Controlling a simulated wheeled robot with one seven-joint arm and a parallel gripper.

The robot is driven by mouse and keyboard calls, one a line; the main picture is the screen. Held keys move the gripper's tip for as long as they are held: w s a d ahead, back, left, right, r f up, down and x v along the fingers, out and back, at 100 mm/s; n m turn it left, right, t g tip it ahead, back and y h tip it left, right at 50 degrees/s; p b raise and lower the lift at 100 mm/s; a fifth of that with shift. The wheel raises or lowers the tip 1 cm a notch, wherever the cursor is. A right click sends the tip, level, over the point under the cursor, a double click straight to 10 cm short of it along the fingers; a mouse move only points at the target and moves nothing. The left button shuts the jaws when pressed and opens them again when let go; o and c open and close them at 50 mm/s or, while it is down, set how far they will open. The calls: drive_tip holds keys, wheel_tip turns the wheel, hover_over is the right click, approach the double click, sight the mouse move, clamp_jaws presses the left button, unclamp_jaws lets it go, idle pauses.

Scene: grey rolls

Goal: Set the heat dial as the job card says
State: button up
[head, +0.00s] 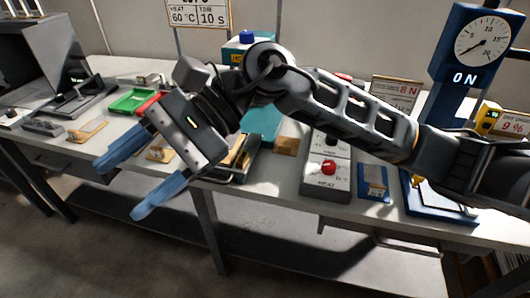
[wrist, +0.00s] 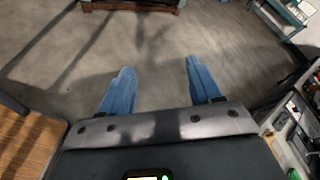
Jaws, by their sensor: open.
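A job card (head: 198,14) at the top of the head view reads 60 °C and 10 s; its upper edge is cut off. A light grey control box (head: 327,179) stands on the bench right of centre. It has a red knob (head: 328,167) on its top and a darker one behind; its small label and the knob's setting are too small to read. My gripper (head: 122,188) is open and empty, in front of the bench at the left, well away from the box. In the wrist view, its blue fingers (wrist: 157,75) are apart over bare floor.
A blue force gauge (head: 482,45) reading 0 N stands at the right. A green tray (head: 132,102) and small wooden pieces lie at the left.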

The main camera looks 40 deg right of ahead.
drive_tip(key=w+d+f+n+t+h, duration=0.1)
drive_tip(key=d+f+h, duration=0.35)
drive_tip(key=d, duration=0.35)
drive_tip(key=w+d+f+n+h, duration=0.1)
drive_tip(key=w+d+f+h, duration=0.15)
drive_tip(key=d+f, duration=0.4)
drive_tip(key=h, duration=0.7)
hover_over(330, 164)
drive_tip(key=shift+a+f, duration=0.1)
drive_tip(key=shift+f, duration=0.6)
drive_tip(key=shift+f+p, duration=0.75)
drive_tip(key=shift+f, duration=3.05)
drive_tip(key=c, duration=1)
